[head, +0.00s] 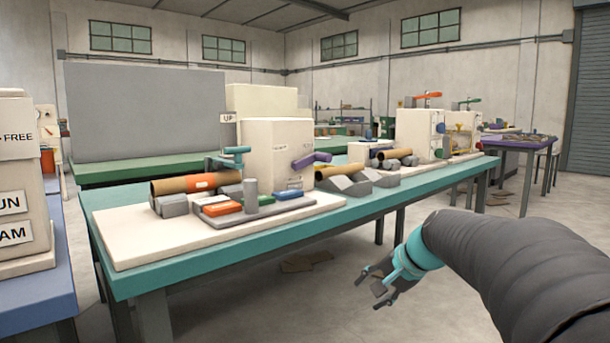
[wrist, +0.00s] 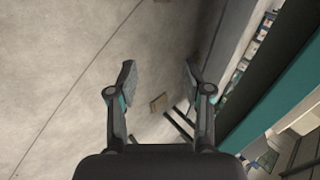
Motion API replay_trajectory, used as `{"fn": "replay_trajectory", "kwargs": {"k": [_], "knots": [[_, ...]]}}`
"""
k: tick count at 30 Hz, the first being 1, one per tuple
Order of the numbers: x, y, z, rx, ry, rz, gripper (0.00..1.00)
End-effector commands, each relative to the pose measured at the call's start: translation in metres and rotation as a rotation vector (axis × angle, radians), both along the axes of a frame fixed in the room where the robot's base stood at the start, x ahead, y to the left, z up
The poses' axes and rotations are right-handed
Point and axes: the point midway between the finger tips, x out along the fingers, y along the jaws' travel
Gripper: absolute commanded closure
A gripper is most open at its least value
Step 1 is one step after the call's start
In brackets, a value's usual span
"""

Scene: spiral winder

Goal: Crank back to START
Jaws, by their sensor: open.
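The winder is a cream box (head: 275,160) on a pale base board (head: 130,235) on the teal table (head: 135,280). A purple lever-like handle (head: 312,160) sticks out on its right side; I cannot tell if it is the crank. A teal handle (head: 237,150) stands on its left, above a brown tube with an orange band (head: 198,182). No START mark can be read. My gripper (head: 370,287) is open and empty, low in front of the table and apart from the winder.
Orange, green and blue blocks (head: 245,207) lie at the front of the board. More similar machines (head: 415,135) stand farther right along the table. A cream labelled machine (head: 20,190) stands at the left edge. The concrete floor (head: 460,205) right of the table is mostly clear.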

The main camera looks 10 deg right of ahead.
Motion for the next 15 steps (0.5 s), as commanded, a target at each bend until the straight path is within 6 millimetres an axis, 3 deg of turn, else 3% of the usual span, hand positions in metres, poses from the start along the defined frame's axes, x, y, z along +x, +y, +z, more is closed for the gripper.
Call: {"fn": "replay_trajectory", "kwargs": {"k": [1, 5, 9, 12, 15], "knots": [[0.029, -0.008, 0.005, 0.094, -0.018, -0.068, 0.5], [0.098, -0.022, 0.047, 0.388, -0.079, -0.233, 0.5], [0.15, -0.03, 0.119, 0.73, -0.141, -0.346, 0.5], [0.162, -0.024, 0.186, 0.955, -0.171, -0.368, 0.5], [0.159, -0.019, 0.236, 1.142, -0.164, -0.374, 0.5]]}}
